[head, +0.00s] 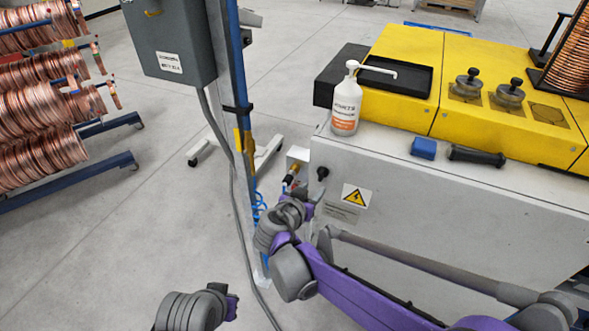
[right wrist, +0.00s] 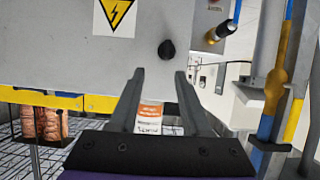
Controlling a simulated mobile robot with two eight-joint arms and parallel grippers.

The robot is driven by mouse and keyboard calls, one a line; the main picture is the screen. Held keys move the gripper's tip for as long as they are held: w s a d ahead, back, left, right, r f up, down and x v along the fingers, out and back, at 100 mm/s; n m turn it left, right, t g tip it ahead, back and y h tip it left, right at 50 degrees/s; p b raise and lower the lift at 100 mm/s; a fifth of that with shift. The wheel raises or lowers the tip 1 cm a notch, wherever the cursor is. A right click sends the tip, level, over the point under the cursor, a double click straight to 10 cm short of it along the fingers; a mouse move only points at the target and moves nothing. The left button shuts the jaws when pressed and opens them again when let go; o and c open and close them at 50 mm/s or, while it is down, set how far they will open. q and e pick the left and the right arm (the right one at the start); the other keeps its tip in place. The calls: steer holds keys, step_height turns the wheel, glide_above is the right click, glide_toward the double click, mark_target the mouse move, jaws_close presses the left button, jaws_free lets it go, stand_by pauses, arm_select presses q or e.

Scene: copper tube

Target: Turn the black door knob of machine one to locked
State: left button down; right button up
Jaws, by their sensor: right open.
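The black door knob (head: 322,173) is on the grey machine's end panel, left of the yellow warning sign. It also shows in the right wrist view (right wrist: 167,49), just beyond and between the lines of the fingertips. My right gripper (head: 311,207) is just below the knob in the head view. In the right wrist view my right gripper (right wrist: 157,73) is open, its two fingers apart with nothing held; I see no contact with the knob. My left gripper (head: 231,302) is at the bottom of the head view, its fingers not distinguishable.
A grey post (head: 232,90) with cables stands left of the panel. A small box with a red and yellow switch (head: 293,171) is beside the knob. A white pump bottle (head: 346,103), a blue block (head: 423,148) and a black handled tool (head: 477,156) are on the machine top.

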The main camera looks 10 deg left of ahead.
mark_target(320, 175)
steer(key=x, duration=0.7)
steer(key=a+x, duration=0.1)
steer(key=x, duration=0.2)
steer(key=shift+w+r+p, duration=0.1)
steer(key=shift+w+p, duration=0.2)
steer(key=shift+w, duration=0.3)
steer(key=shift+s+r+t, duration=0.1)
steer(key=shift+t, duration=0.2)
jaws_close()
